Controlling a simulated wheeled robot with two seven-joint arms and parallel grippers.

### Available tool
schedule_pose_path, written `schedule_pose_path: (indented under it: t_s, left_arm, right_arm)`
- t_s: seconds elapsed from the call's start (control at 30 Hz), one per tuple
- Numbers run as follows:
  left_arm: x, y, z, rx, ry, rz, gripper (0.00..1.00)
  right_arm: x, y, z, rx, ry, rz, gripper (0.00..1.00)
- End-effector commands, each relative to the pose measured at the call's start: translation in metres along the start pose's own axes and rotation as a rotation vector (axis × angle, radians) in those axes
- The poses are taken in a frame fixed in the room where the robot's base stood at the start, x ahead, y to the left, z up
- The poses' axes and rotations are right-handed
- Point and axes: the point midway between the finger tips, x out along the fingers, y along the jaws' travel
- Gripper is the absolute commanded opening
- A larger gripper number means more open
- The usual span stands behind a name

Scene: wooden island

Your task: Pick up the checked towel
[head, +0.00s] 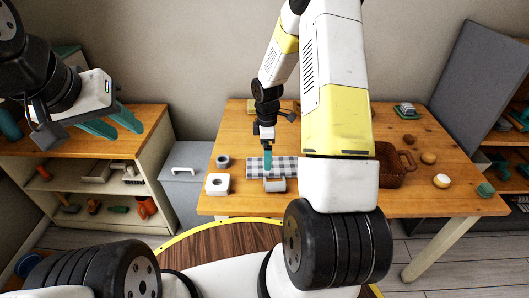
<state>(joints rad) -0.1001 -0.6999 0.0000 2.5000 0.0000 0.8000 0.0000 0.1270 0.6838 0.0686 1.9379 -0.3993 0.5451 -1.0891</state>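The grey-and-white checked towel (287,167) lies flat on the wooden table, left of the middle. My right gripper (268,172) points down over the towel, with its teal fingers in front of the cloth. The fingers show nearly edge-on, so I cannot tell whether they are open or touch the towel. Part of my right arm stands close to the towel's right end and may hide some of it. My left gripper (112,127) is at the upper left, away from the table, with its two teal fingers apart and nothing between them.
A small grey-white container (275,186) is at the towel's front edge. A white roll (217,184) and a small grey ring-like item (223,161) are left of it. A brown basket (394,172) and several small items are on the right. A shelf unit (152,150) stands left.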

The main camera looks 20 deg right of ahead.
Motion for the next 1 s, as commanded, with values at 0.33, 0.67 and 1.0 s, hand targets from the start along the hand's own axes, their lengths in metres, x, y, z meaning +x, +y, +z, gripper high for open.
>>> schedule_pose_path:
  t_s: [0.33, 0.67, 1.0]
  left_arm:
    - [0.0, 0.0, 0.0, 0.0, 0.0, 0.0, 0.36]
    - [0.0, 0.0, 0.0, 0.0, 0.0, 0.0, 0.36]
    - [0.0, 0.0, 0.0, 0.0, 0.0, 0.0, 0.36]
  right_arm:
    - [0.048, 0.002, -0.005, 0.0, 0.0, -0.002, 1.0]
    - [0.061, 0.003, -0.005, 0.002, 0.0, 0.001, 1.0]
    - [0.061, 0.003, -0.005, 0.002, 0.0, 0.001, 0.45]
